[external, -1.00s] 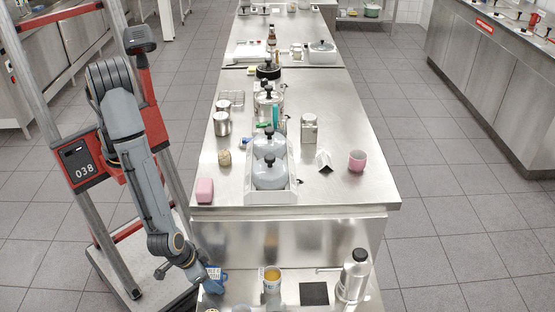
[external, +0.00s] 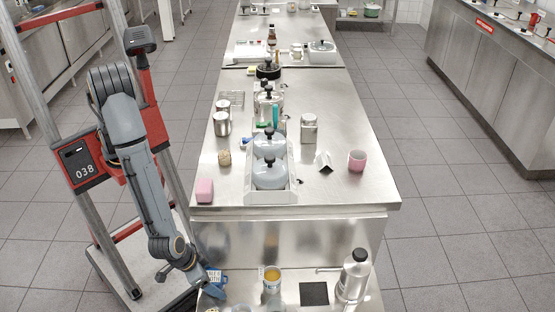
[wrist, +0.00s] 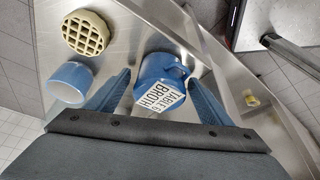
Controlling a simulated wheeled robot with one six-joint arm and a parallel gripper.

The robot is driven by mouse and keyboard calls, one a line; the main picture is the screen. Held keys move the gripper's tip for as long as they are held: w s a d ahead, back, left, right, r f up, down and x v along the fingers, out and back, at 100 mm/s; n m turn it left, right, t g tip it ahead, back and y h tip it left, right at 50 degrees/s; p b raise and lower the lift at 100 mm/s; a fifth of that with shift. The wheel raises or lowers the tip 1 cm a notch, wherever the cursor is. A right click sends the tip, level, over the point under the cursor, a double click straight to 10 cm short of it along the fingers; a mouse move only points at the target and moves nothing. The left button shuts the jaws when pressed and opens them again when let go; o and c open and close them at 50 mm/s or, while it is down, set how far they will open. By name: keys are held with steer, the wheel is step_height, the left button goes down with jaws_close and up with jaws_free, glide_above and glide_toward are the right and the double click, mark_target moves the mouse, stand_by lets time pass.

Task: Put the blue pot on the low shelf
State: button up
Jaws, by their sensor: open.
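The blue pot (wrist: 163,68) has a white label with black lettering that appears to read "TABLE 6 BROTH". In the wrist view it rests on a steel surface between the two blue-grey fingers of my gripper (wrist: 160,84). The fingers are apart, one on each side, with a visible gap at the left finger; contact at the right finger is unclear. In the external view the pot (external: 217,279) shows at the bottom, partly hidden by my gripper. The low steel surface (external: 240,290) at the bottom carries it. I cannot tell whether this is the low shelf.
A yellow-topped can (external: 272,279), a black square (external: 314,293) and a steel flask (external: 354,276) stand to the right on the low surface. In the wrist view, a waffle-patterned round (wrist: 86,33) and a pale blue cup (wrist: 69,82) lie left of the pot. The taller counter (external: 340,190) rises behind.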

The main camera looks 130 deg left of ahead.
steer(key=v, duration=1.2)
steer(key=shift+r, duration=0.15)
steer(key=s+a+r+m+h+p, duration=0.1)
steer(key=s+a+r+m+p, duration=0.1)
steer(key=s, duration=0.5)
steer(key=s+a+r+m+g+h+p, duration=0.1)
steer(key=s+a+r+m+h+p, duration=0.1)
steer(key=s+r+m, duration=0.3)
steer(key=s+a+r+m+h+p, duration=0.1)
steer(key=s+a+r+m+p, duration=0.2)
steer(key=s+m, duration=0.4)
steer(key=s+a+p, duration=0.1)
steer(key=s, duration=0.1)
steer(key=shift+s+r, duration=0.25)
steer(key=shift+s, duration=0.15)
